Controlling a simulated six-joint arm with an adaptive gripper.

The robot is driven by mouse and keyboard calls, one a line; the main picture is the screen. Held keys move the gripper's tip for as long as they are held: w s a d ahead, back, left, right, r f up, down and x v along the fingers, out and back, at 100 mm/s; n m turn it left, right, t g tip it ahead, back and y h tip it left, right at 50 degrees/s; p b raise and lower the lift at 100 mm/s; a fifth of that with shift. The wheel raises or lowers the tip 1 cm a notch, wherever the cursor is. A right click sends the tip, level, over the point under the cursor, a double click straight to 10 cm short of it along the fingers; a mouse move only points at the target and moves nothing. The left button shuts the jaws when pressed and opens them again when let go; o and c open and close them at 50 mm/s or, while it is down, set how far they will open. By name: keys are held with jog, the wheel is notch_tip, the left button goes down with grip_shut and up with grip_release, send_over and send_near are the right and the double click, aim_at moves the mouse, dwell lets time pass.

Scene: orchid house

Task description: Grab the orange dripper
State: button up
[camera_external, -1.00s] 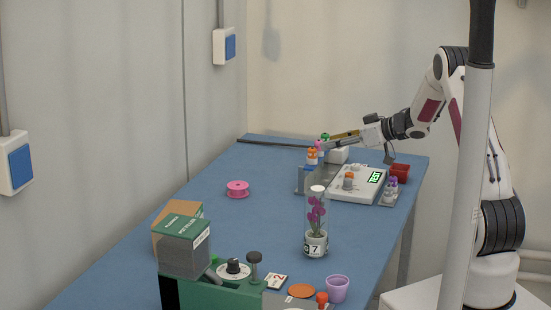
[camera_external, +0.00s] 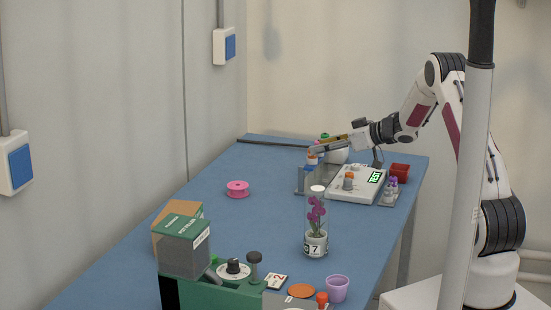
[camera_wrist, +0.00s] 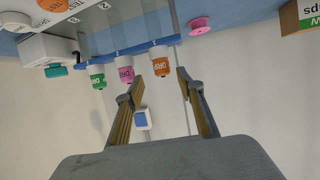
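The orange dripper (camera_wrist: 160,62) is an orange and white bottle at the end of a row in the wrist view, beside a pink dripper (camera_wrist: 125,70) and a green dripper (camera_wrist: 97,76). My gripper (camera_wrist: 159,80) is open, and the orange dripper shows in the gap between its fingertips. I cannot tell whether either finger touches it. In the external view my gripper (camera_external: 318,147) is level at the rack and hides most of the pink dripper and part of the orange dripper (camera_external: 312,158).
The rack (camera_external: 305,180) stands beside a white instrument (camera_external: 350,190) with a lit green display. A glass-covered orchid (camera_external: 316,225) stands nearer the camera. A pink spool (camera_external: 238,189) lies left, with clear blue table around it.

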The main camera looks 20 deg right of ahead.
jog(key=shift+w+a+f, duration=0.85)
jog(key=shift+a, duration=0.1)
jog(key=shift+w+a+f, duration=0.2)
jog(key=shift+w+a, duration=0.15)
jog(key=shift+w, duration=0.1)
jog(key=c, duration=0.9)
